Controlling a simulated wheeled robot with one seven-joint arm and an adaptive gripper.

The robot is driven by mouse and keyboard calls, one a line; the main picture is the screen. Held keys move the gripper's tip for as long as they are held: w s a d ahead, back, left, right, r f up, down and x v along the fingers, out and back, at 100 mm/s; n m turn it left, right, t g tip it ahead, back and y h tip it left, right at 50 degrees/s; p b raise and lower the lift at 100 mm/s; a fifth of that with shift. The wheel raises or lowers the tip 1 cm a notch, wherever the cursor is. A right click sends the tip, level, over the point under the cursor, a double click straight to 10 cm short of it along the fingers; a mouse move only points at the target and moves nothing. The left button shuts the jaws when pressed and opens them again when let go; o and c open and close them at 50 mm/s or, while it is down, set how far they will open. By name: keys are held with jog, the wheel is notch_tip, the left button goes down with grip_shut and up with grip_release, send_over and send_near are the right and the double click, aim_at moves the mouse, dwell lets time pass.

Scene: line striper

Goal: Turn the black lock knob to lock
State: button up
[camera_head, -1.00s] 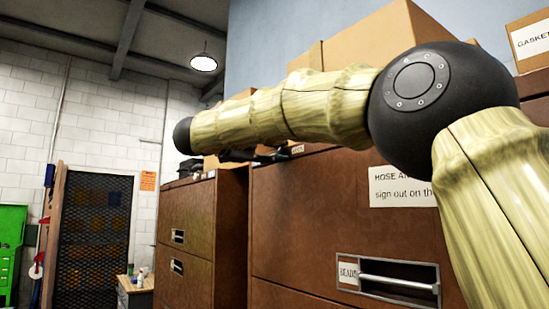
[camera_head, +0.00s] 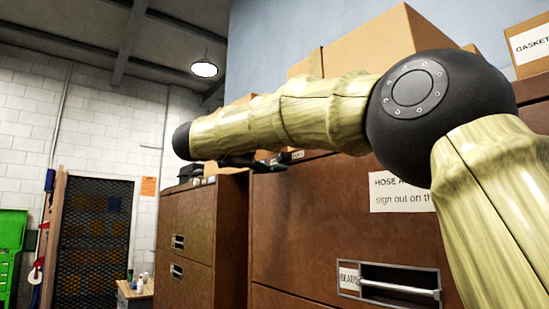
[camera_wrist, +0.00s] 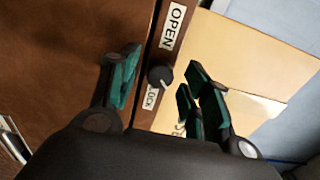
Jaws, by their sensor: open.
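The black lock knob (camera_wrist: 160,77) shows near the middle of the wrist view, on a narrow brown strip of a cabinet. It is round with a pale pointer mark, which seems to point toward the lower right. A white OPEN label (camera_wrist: 172,25) is above it and a white LOCK label (camera_wrist: 150,97) is below. My gripper (camera_wrist: 160,88) is open, with teal-padded fingers apart on either side of the knob in the picture. I see no contact, and the depth gap is hard to judge. In the head view my arm hides most of my gripper, and the knob is not visible.
Brown drawer cabinets (camera_head: 300,225) stand before me, with cardboard boxes (camera_head: 385,45) on top. A drawer handle (camera_head: 400,290) juts out at lower right. A cardboard box surface (camera_wrist: 235,75) lies right of the strip in the wrist view. A mesh door (camera_head: 93,240) stands farther left.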

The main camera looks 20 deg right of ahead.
jog(key=v, duration=1.1)
jog(key=shift+a, duration=0.4)
